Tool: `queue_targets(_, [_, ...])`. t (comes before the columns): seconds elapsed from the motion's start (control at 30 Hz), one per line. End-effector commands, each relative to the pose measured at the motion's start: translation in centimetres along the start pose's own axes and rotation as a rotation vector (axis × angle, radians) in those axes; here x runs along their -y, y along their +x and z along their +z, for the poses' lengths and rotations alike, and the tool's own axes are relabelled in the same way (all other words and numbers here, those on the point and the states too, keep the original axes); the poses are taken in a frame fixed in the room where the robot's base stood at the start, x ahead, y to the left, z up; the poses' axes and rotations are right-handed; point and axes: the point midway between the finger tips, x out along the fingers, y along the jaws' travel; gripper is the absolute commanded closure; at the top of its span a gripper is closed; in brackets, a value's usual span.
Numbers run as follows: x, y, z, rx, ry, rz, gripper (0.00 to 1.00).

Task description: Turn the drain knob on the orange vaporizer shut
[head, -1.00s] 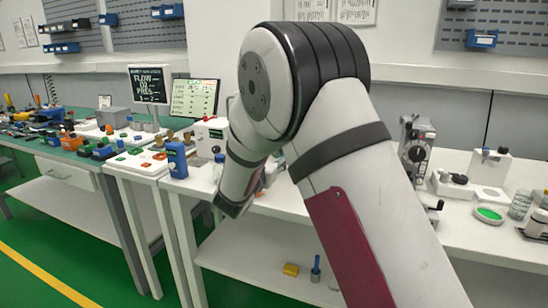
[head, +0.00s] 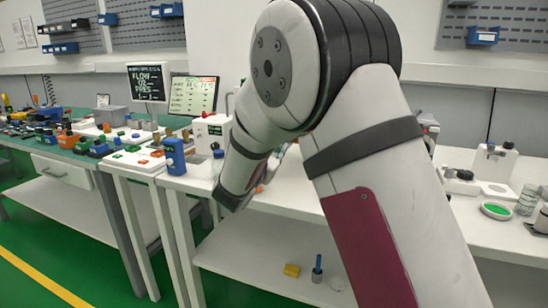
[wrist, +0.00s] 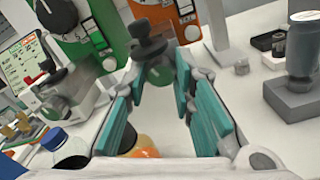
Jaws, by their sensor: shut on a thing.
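The orange vaporizer (wrist: 180,14) stands at the top middle of the wrist view, and only part of it shows. A dark knob (wrist: 149,40) with a stem sits at its lower front, between my teal fingertips. My gripper (wrist: 160,78) is shut on this knob, with the fingers on either side of it. Which way the knob is turned cannot be told.
A green vaporizer (wrist: 84,36) stands close on the left. A grey device (wrist: 300,62) stands at the right.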

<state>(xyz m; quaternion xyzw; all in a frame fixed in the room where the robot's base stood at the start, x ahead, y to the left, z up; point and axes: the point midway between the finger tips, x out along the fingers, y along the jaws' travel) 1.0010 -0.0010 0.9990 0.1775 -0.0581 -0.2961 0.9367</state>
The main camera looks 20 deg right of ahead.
Motion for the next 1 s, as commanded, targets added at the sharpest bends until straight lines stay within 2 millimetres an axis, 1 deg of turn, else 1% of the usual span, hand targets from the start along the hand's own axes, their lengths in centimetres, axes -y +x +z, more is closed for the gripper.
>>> queue_targets(0.37, [0.1,0.0,0.0,-0.002,0.026,-0.001,1.0])
queue_targets(0.4, [0.1,0.0,0.0,-0.002,0.026,-0.001,0.75])
queue_targets(0.47, [0.1,0.0,0.0,-0.002,0.026,0.0,0.61])
queue_targets(0.5, [0.1,0.0,0.0,-0.002,0.026,0.0,0.56])
queue_targets(0.83, [0.0,-0.2,0.0,-0.002,0.026,0.001,0.56])
queue_targets(0.93, [-0.1,-1.1,-0.1,-0.004,0.025,0.003,0.56])
queue_targets(1.0, [-0.1,-2.1,-0.1,-0.004,0.025,0.003,0.56])
